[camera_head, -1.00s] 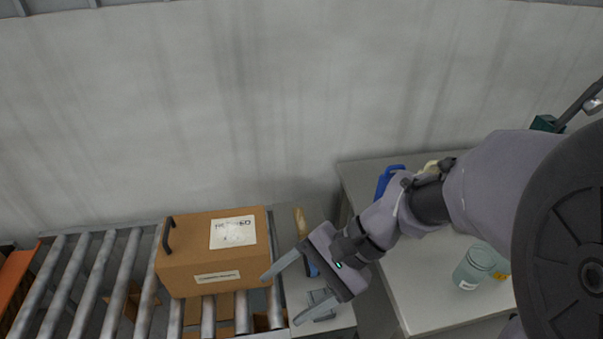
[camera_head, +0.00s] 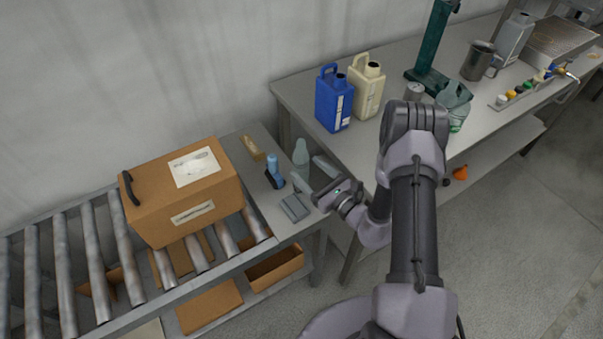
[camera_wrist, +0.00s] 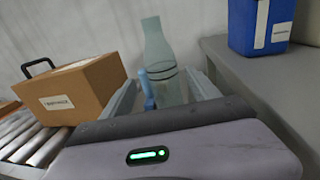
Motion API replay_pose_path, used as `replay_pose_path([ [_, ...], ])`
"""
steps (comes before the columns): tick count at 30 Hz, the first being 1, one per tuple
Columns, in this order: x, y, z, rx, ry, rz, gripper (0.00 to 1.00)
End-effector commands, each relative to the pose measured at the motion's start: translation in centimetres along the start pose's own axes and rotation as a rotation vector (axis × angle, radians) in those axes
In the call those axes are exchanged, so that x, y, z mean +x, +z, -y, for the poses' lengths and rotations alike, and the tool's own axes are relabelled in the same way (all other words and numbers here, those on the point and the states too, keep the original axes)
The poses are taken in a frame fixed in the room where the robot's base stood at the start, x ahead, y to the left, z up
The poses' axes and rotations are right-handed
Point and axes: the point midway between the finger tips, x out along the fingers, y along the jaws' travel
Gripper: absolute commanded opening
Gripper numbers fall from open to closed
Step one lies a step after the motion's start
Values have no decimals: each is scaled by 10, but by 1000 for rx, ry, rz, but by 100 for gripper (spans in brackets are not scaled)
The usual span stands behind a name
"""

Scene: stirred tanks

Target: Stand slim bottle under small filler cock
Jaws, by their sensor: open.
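A slim, pale translucent bottle (camera_head: 301,151) stands upright by the right end of the side table beside the conveyor. It also shows in the wrist view (camera_wrist: 158,48), upright and in line with the gap between my fingers. My gripper (camera_head: 304,168) is open, its fingers pointing at the bottle in the head view. In the wrist view my gripper (camera_wrist: 163,82) has one finger on each side of the bottle's lower part. I cannot tell whether the fingers touch it. I cannot make out the small filler cock for certain.
A brown carton (camera_head: 187,192) sits on the roller conveyor. A blue item (camera_head: 273,165) and a grey block (camera_head: 295,207) are near the bottle. The bench holds a blue jug (camera_head: 334,97), a cream jug (camera_head: 367,85), a green stand (camera_head: 431,52) and a metal mug (camera_head: 478,60).

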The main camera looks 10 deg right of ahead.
Motion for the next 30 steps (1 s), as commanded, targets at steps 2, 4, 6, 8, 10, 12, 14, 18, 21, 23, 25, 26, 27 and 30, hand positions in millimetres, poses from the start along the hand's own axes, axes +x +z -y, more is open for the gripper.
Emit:
replay_pose_path([
  [2,11,0,0,-2,2,2,70],
  [4,16,0,0,0,2,1,70],
  [6,25,-1,1,-2,3,3,70],
  [8,38,-2,3,-2,3,3,70],
  [10,52,-2,5,-2,4,3,70],
  [12,63,-1,5,-1,4,2,70],
  [14,68,0,5,0,3,1,70],
  [18,69,1,5,2,2,0,70],
  [21,69,1,5,2,2,0,64],
  [23,69,1,5,2,2,0,52],
  [25,69,1,5,1,2,0,39],
  [26,69,1,5,1,2,0,33],
  [27,69,1,5,1,2,0,25],
  [30,68,1,5,1,2,0,5],
])
